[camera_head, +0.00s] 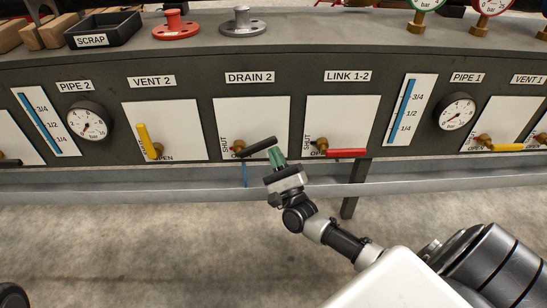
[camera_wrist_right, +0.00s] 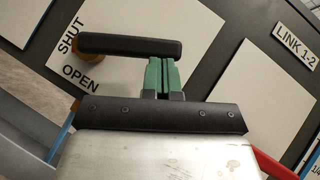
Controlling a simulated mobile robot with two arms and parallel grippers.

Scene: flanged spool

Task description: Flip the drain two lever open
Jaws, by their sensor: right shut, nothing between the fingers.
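The black drain two lever (camera_head: 260,146) sits on a white plate (camera_head: 270,112) under the DRAIN 2 label (camera_head: 250,77). It points right from its brass pivot (camera_head: 238,149), free end tilted slightly up. In the right wrist view the lever (camera_wrist_right: 130,45) shows with SHUT and OPEN printed at its pivot side. My right gripper (camera_head: 278,157) has its green fingers together and empty, at the lever's free end. The fingertips (camera_wrist_right: 161,68) are just below the lever's end in the wrist view; I cannot tell whether they touch. My left gripper is not in view.
The red LINK 1-2 lever (camera_head: 346,153) lies level close to the right of my gripper. The yellow VENT 2 lever (camera_head: 145,138) stands nearly upright to the left. Gauges, a scrap tray (camera_head: 104,30) and flanged spools (camera_head: 242,22) are above. Open floor lies below the panel.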

